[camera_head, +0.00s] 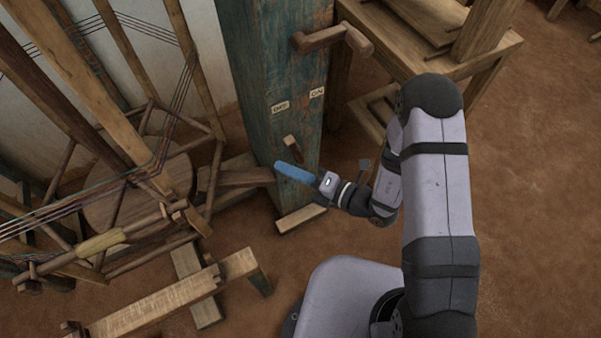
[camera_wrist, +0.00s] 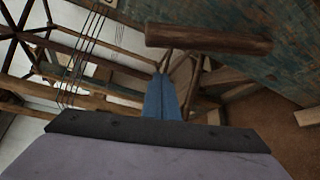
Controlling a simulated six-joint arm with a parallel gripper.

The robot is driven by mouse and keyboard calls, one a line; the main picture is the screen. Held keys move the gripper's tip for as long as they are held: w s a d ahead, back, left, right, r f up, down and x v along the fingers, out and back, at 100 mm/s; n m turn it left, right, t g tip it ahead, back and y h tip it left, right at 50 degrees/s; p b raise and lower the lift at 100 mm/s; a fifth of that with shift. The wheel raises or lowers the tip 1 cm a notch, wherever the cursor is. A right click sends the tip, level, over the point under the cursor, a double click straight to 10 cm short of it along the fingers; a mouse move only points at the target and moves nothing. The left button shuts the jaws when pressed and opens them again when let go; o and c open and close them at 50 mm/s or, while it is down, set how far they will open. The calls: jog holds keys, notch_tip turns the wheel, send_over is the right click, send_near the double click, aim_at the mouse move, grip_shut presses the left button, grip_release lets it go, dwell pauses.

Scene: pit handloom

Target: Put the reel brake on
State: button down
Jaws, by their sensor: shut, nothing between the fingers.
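A teal wooden post (camera_head: 262,60) carries two small labels. The left one (camera_head: 280,107) seems to read OFF and the right one (camera_head: 317,92) ON. A short wooden lever (camera_head: 293,148) sticks out of the post below the labels, nearer the left one. It seems to be the brake handle, and it appears as a brown bar (camera_wrist: 208,38) across the top of the wrist view. My gripper (camera_head: 280,166) has its blue fingers shut and empty, just below the lever. The wrist view shows the fingertips (camera_wrist: 162,76) below the bar; I cannot tell whether they touch it.
A wooden reel (camera_head: 130,190) with strung threads stands at the left. A wooden crank-like handle (camera_head: 330,40) juts from the post higher up. A wooden bench (camera_head: 430,55) stands at the upper right, and a low beam (camera_head: 160,305) lies at the front left. The earth floor (camera_head: 530,190) at right is clear.

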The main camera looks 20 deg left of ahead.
aim_at(293, 149)
jog(key=shift+w+d+r, duration=0.1)
jog(key=shift+w+r, duration=0.15)
jog(key=shift+w, duration=0.7)
jog(key=shift+w+r, duration=0.2)
jog(key=shift+w, duration=0.7)
jog(key=shift+w+d, duration=0.1)
jog(key=shift+w+d+r+m+y+p, duration=0.3)
jog(key=shift+w+d+m+y, duration=0.1)
jog(key=shift+w+d+m, duration=0.15)
jog(key=w+d+m, duration=0.1)
jog(key=w+d, duration=0.5)
jog(key=shift+y, duration=0.3)
